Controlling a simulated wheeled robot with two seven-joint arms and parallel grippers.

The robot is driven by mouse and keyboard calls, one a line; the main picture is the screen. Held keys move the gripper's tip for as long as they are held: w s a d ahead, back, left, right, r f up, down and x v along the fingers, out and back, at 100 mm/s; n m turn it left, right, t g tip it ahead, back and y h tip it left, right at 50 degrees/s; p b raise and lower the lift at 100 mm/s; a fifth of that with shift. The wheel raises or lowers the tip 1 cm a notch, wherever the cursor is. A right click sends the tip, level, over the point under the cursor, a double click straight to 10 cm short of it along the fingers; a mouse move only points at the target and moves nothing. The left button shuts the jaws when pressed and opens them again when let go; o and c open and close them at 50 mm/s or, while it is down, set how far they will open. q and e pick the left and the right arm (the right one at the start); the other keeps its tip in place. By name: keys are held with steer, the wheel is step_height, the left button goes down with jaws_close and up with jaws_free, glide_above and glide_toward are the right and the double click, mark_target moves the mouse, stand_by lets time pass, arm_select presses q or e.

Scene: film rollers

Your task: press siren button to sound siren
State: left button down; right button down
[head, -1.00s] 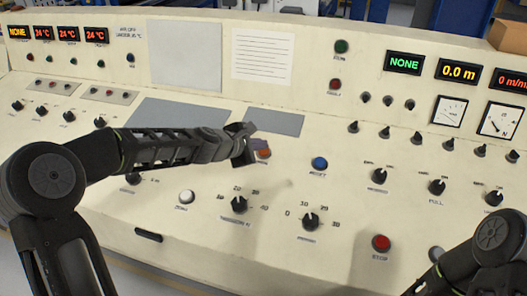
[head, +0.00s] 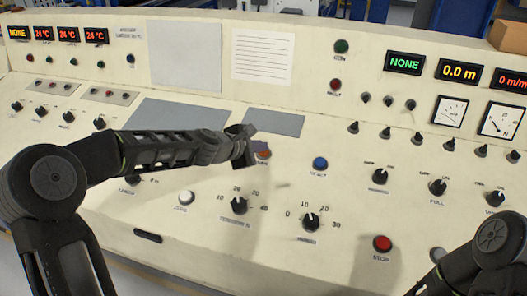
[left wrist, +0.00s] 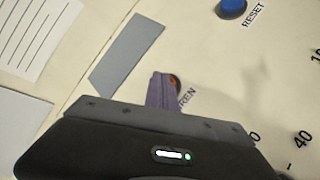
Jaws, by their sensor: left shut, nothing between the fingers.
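The orange-red siren button (head: 263,153) is on the sloped cream panel, just right of the middle. In the left wrist view only a sliver of the button (left wrist: 176,82) shows beside my fingers, with the label letters "REN" next to it. My left gripper (head: 257,146) is shut and empty, with its purple-grey fingertips (left wrist: 161,90) right at the button and partly covering it. I cannot tell whether they touch or press it. My right arm shows at the lower right, with its gripper out of view.
A blue reset button (head: 320,163) is right of the siren button. A white button (head: 186,198), a black tension knob (head: 239,205) and a red stop button (head: 382,243) are nearer the front. A flat grey plate (head: 276,122) lies behind.

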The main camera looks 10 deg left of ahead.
stand_by(0.4)
arm_select(q)
steer(key=shift+s+r+p, duration=0.15)
steer(key=shift+r+p, duration=0.35)
steer(key=shift+r, duration=0.3)
steer(key=r+p, duration=0.1)
steer(key=r, duration=0.1)
steer(key=s+r+p, duration=0.1)
steer(key=r+p, duration=0.1)
steer(key=r, duration=0.1)
steer(key=shift+s, duration=0.1)
steer(key=shift+f, duration=0.1)
stand_by(0.8)
